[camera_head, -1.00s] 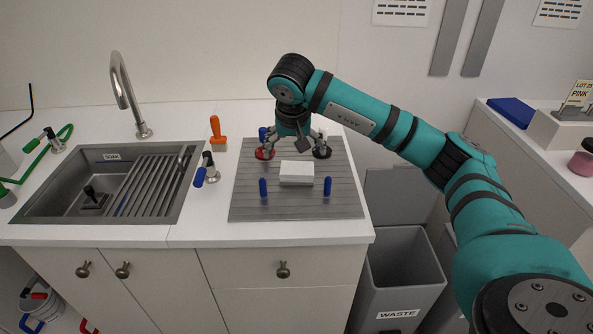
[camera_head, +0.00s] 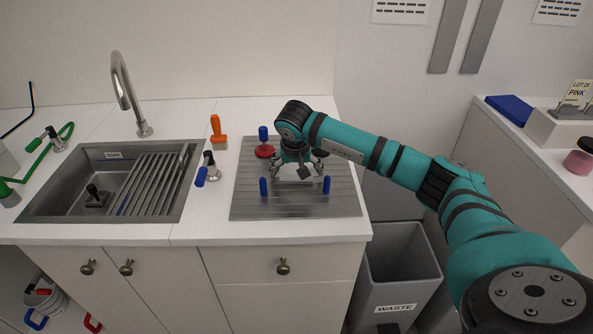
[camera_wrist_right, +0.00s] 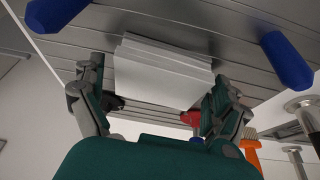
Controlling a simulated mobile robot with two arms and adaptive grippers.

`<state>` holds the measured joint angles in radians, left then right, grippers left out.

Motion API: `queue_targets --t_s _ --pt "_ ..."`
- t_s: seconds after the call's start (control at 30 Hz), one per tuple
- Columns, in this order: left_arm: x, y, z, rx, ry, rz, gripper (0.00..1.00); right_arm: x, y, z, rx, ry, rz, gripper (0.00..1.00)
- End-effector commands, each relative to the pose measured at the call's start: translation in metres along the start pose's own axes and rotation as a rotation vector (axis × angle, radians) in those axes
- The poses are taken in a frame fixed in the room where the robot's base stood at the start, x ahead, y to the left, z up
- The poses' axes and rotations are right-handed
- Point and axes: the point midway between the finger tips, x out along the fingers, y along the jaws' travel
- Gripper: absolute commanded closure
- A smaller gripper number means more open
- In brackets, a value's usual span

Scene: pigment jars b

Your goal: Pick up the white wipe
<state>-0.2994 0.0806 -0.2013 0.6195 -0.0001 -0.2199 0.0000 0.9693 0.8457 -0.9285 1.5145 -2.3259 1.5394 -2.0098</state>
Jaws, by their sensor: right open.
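The white wipe (camera_wrist_right: 160,72) shows in the right wrist view as a pale stack of flat layers on the grey grooved board (camera_head: 335,203). In the head view the wipe (camera_head: 289,173) is mostly hidden under my right gripper. My right gripper (camera_head: 297,176) is open and points down over the wipe. In the right wrist view its two fingers (camera_wrist_right: 155,103) are spread to either side of the wipe's near part. I cannot tell whether they touch it. My left gripper is not in view.
Two blue posts, left (camera_head: 263,187) and right (camera_head: 326,184), stand near the board's front. A red disc (camera_head: 265,151) and a blue-topped item (camera_head: 263,133) are behind.

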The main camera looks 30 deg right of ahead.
Motion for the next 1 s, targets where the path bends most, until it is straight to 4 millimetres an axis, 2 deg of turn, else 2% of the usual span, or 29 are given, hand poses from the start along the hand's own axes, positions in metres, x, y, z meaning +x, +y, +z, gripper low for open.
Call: queue_targets --t_s 0.07,0.33,0.77,0.87,1.0 --pt "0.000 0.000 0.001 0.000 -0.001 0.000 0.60 0.000 0.000 0.000 0.000 0.000 0.000 0.00" --pt "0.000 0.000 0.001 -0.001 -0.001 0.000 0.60 -0.001 0.000 0.000 0.000 0.000 0.000 0.35" --pt "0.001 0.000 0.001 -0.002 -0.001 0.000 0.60 -0.002 -0.001 -0.001 0.000 0.000 -0.001 0.36" --pt "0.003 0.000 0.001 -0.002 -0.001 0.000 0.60 -0.009 -0.001 -0.004 0.001 0.002 -0.003 0.36" --pt "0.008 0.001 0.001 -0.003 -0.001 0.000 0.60 -0.032 -0.001 -0.014 0.001 0.005 -0.005 0.36"
